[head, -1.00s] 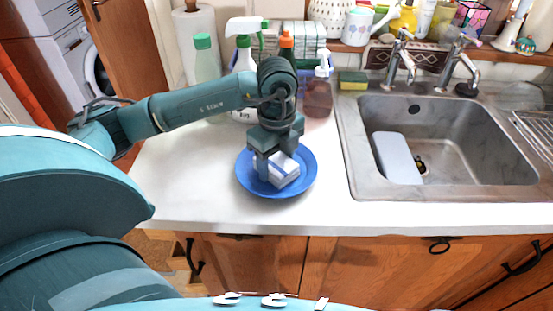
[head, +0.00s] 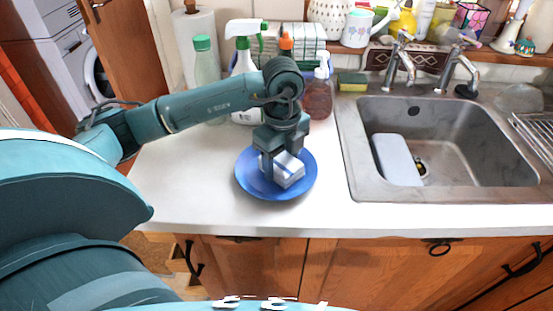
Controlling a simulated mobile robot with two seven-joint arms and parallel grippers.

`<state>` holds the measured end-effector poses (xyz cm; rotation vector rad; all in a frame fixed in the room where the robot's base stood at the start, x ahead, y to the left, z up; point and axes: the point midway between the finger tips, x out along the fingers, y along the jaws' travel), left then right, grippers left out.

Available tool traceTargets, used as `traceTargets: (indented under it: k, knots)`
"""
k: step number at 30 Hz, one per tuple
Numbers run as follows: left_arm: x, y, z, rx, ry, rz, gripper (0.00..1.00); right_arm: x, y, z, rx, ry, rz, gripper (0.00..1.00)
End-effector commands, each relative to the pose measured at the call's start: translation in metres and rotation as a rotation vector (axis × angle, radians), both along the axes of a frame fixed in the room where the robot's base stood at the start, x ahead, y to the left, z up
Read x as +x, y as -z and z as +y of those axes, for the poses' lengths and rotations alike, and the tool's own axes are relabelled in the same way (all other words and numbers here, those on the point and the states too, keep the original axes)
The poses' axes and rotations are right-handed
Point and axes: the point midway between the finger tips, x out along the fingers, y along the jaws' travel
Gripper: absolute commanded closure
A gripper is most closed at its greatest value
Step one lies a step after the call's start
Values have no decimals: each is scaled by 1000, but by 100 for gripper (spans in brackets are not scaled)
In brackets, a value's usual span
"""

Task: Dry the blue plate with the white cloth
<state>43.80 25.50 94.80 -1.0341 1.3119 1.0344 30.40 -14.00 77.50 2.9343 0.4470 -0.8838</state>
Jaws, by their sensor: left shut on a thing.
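The blue plate (head: 252,187) lies flat on the white counter to the left of the sink. The white cloth (head: 289,172), folded into a small block with a blue stripe, is on the plate, right of its middle. My left gripper (head: 279,170) points down over the plate and is shut on the cloth. Its fingers hide part of the cloth and the plate's far rim. I cannot tell how firmly the cloth presses on the plate. My right gripper is not in view.
Behind the plate stand a green-capped bottle (head: 203,65), a white spray bottle (head: 244,60) and a reddish soap bottle (head: 319,97). The steel sink (head: 460,150) with a pale basin item (head: 397,158) is at right. The counter (head: 185,185) left of the plate is clear.

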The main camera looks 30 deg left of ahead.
Motion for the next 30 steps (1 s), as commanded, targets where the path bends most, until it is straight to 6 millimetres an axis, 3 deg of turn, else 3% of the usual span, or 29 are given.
traceTargets:
  k: [13, 30]
  knots:
    - [-12, -2, 19, 1, 1, 2, 62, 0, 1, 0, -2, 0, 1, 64]
    - [-1, 0, 1, 1, -1, 1, 62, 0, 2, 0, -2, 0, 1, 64]
